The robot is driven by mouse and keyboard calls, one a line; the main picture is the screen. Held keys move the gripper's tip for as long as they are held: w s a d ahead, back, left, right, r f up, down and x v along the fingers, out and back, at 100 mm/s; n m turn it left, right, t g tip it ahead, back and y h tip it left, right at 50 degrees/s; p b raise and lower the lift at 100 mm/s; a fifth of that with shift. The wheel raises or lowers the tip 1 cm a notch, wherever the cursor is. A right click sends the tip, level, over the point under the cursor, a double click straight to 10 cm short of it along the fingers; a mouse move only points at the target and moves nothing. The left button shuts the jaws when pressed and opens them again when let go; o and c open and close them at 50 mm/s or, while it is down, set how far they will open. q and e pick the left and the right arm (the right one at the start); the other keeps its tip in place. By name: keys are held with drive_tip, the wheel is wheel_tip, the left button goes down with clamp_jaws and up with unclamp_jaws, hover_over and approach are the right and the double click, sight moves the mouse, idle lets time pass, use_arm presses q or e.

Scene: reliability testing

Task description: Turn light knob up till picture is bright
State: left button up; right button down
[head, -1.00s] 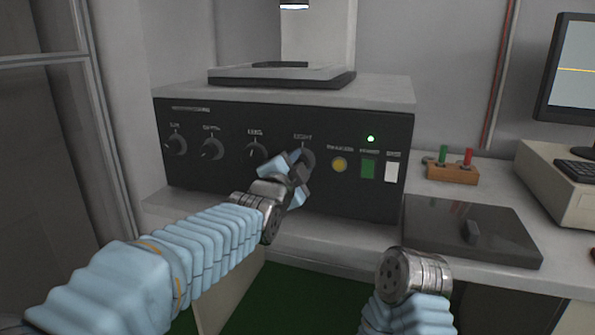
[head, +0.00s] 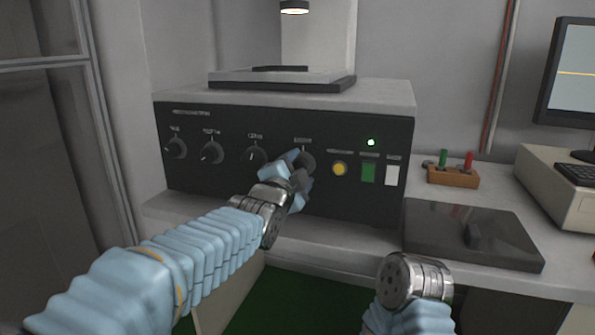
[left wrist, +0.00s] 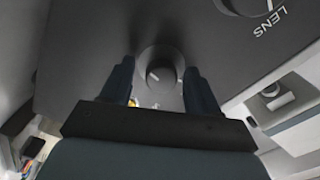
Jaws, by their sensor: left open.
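The light knob (head: 307,160) is a dark round knob on the front of the black control panel, the rightmost of the row of knobs. My left gripper (head: 300,176) is at it, partly covering it in the head view. In the left wrist view the light knob (left wrist: 160,66) lies between the two open fingers (left wrist: 159,92), with gaps visible beside it and a white mark on its face. A monitor (head: 578,75) at the right edge shows a pale screen with a yellow line. My right arm's metal wrist shows at the lower right; its fingers are not visible.
Other knobs, including the lens knob (head: 254,154), sit to the left. A yellow button (head: 339,168), green switch (head: 368,173) and white switch (head: 392,175) are to the right. A dark flat plate (head: 430,225) and a wooden block with pegs (head: 452,176) lie on the bench.

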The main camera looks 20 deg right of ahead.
use_arm(q)
drive_tip(key=shift+s, duration=0.1)
drive_tip(key=b+v, duration=0.1)
drive_tip(key=v, duration=1.2)
drive_tip(key=shift+s+a, duration=0.25)
